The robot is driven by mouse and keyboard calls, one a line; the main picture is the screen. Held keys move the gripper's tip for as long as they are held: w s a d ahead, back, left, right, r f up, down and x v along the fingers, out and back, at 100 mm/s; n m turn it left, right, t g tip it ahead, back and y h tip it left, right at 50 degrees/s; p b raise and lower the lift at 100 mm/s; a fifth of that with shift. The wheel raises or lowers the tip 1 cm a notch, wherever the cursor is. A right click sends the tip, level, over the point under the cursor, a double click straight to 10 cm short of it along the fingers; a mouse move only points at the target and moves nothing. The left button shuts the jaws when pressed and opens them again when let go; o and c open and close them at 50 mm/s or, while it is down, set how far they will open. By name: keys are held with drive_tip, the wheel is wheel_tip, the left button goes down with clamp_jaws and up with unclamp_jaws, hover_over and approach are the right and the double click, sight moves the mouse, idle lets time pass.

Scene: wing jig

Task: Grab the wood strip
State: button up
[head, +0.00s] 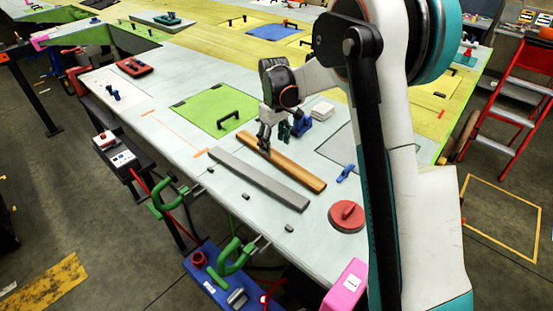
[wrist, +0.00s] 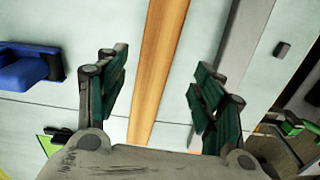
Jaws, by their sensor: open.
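The wood strip (head: 285,165) is a long orange-brown bar lying flat on the pale wing panel in the head view. It also runs up the middle of the wrist view (wrist: 160,55). My gripper (head: 275,142) is over the strip's far end in the head view. In the wrist view my gripper (wrist: 158,90) is open, with one green-padded finger on each side of the strip and a gap to both. Nothing is held. I cannot tell how high the fingertips are above the panel.
A grey bar (head: 260,180) lies parallel, just left of the strip; it shows close by the right finger in the wrist view (wrist: 245,35). A blue clamp (head: 346,173), a red disc (head: 347,215) and a green panel with a handle (head: 215,110) are nearby. Green clamps (head: 235,257) line the front edge.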

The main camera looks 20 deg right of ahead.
sight(277, 156)
drive_tip(key=shift+d+f, duration=0.2)
drive_tip(key=shift+f, duration=1.15)
drive_tip(key=shift+d+f, duration=0.15)
drive_tip(key=shift+f, duration=1.15)
drive_tip(key=shift+s, duration=0.1)
drive_tip(key=c, duration=1.3)
